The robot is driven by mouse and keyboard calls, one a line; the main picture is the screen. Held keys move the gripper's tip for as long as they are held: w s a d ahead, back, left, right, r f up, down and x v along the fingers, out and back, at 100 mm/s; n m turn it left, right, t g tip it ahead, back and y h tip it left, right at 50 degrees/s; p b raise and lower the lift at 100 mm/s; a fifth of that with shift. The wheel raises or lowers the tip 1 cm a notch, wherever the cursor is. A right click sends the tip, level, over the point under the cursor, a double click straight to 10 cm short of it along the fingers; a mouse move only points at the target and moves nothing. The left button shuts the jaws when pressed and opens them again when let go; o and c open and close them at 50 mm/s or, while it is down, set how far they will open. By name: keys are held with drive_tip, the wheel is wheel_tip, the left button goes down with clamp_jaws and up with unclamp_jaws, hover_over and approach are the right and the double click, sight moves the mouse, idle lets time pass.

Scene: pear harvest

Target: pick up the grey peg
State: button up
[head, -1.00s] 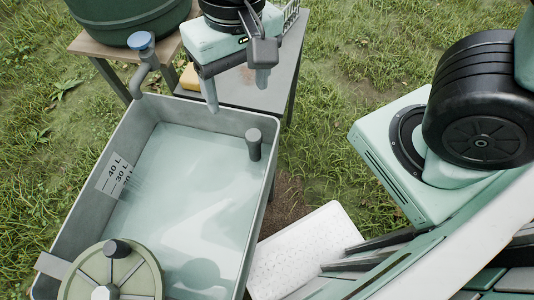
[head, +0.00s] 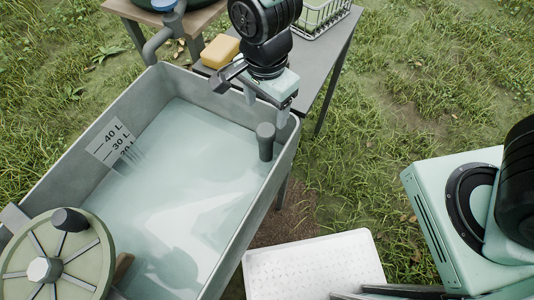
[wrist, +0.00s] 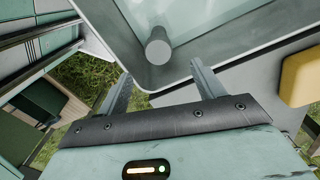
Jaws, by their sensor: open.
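The grey peg (head: 265,141) stands upright in the right corner area of the grey water basin (head: 186,84), close to its inner wall. It is a short dark grey cylinder. In the wrist view the peg (wrist: 158,47) is seen nearly end-on, beyond and roughly between the fingertips. My gripper (head: 266,108) is above the basin's far right corner, just behind the peg in the head view. In the wrist view my gripper (wrist: 158,80) has its two fingers spread wide with nothing between them. The peg's lower end cannot be made out clearly.
A yellow sponge (head: 219,51) and a wire rack (head: 322,18) are on the grey side table (head: 345,30). A white perforated board (head: 312,264) lies right of the basin.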

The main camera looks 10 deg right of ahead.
sight(266, 129)
wheel_tip(266, 129, down, 10)
drive_tip(key=shift+s+f, duration=0.1)
clamp_jaws()
idle(0.5)
